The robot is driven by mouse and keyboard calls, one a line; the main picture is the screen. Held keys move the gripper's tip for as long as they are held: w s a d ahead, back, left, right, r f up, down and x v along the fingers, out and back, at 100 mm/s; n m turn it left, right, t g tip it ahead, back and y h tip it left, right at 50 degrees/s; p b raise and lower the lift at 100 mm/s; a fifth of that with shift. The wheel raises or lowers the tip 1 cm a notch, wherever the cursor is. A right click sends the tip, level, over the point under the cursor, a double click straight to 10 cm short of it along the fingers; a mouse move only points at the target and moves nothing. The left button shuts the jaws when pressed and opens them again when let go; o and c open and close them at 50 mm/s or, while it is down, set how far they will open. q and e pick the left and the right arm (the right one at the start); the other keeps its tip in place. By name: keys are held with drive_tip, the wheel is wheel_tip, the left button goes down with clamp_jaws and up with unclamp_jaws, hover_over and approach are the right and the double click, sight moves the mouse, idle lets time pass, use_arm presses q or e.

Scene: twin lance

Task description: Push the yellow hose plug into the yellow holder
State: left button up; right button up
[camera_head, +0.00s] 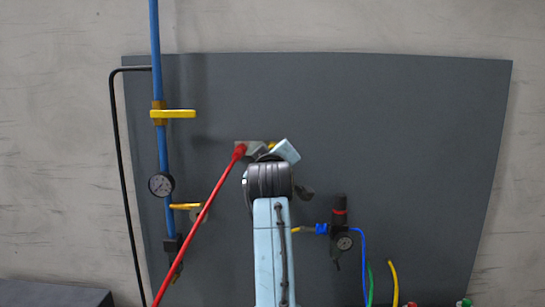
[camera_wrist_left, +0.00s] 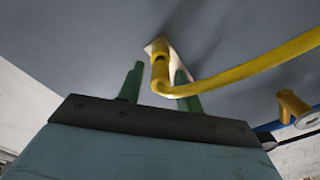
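In the left wrist view, the yellow hose plug (camera_wrist_left: 160,68) stands with its tip at a small pale square holder (camera_wrist_left: 154,46) on the grey panel. How deep it sits I cannot tell. The yellow hose (camera_wrist_left: 245,70) bends at the plug and runs off to the right. My left gripper (camera_wrist_left: 160,82) has its green fingers on either side of the plug, with a visible gap at the left finger; the hose partly covers the right finger. In the head view, the light-blue gripper body (camera_head: 286,151) is up against the panel, its fingers hidden. My right gripper is not in view.
A blue pipe (camera_head: 163,130) with yellow handles and a gauge (camera_head: 161,185) stands left. A black regulator (camera_head: 340,215) is at lower right. The panel's (camera_head: 420,140) upper right is clear.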

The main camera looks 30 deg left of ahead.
use_arm(q)
drive_tip(key=o, duration=0.3)
wheel_tip(320, 180, up, 10)
drive_tip(key=shift+b, duration=0.5)
